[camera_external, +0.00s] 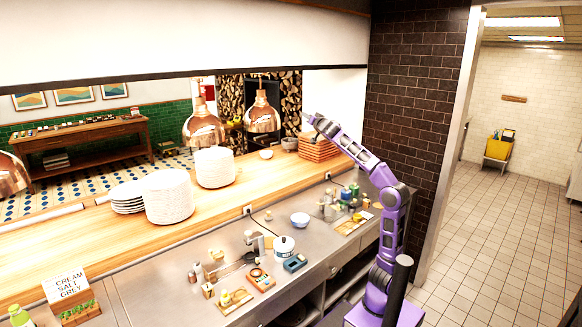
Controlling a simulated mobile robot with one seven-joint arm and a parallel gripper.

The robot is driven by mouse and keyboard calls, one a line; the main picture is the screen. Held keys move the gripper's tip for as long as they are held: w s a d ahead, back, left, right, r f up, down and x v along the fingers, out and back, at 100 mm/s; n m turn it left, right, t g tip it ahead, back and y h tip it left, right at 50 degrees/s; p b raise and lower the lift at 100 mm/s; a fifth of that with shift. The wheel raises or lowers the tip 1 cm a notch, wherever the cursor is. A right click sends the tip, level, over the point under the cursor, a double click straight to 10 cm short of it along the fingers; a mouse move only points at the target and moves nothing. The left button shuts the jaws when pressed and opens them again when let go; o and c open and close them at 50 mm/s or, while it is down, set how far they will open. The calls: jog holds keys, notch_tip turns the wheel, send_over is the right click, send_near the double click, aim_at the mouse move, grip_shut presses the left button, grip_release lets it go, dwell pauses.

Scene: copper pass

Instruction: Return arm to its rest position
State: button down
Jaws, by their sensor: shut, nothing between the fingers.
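My gripper (309,117) is at the end of my raised purple arm, which reaches up and to the left over the counter. The arm rises from my base at the lower right, in front of the steel counter (225,247).
Copper lamps (262,115) hang above the wooden pass shelf (90,247). Plate stacks (168,197) and wooden boards (318,149) stand on the shelf. A white pot (284,247), a bowl (299,219) and bottles crowd the counter. A brick pillar (415,90) stands behind my arm.

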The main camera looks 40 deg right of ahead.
jog(key=s+d+f+m+g+h, duration=0.1)
jog(key=d+f, duration=0.1)
jog(key=d, duration=0.5)
jog(key=d+f+m, duration=0.1)
jog(key=d+f, duration=0.1)
jog(key=d, duration=0.6)
jog(key=s+f+n+g+y, duration=0.1)
jog(key=s+f+g+y, duration=0.15)
jog(key=f, duration=1.05)
jog(key=s+a+f+n+g+y+p, duration=0.15)
jog(key=s+a+f+n+g, duration=0.3)
jog(key=s+a+f, duration=0.8)
jog(key=s+a+f+n+g+y+p, duration=0.1)
jog(key=s+a+f+n+g+y, duration=0.3)
jog(key=s+a+f, duration=0.9)
notch_tip(320, 180, down, 13)
jog(key=s+d+n+h+b, duration=0.1)
jog(key=d+b, duration=0.1)
jog(key=b, duration=0.5)
jog(key=shift+s+d+r+g, duration=0.15)
jog(key=shift+s+d+g, duration=0.15)
jog(key=shift+s+d, duration=0.1)
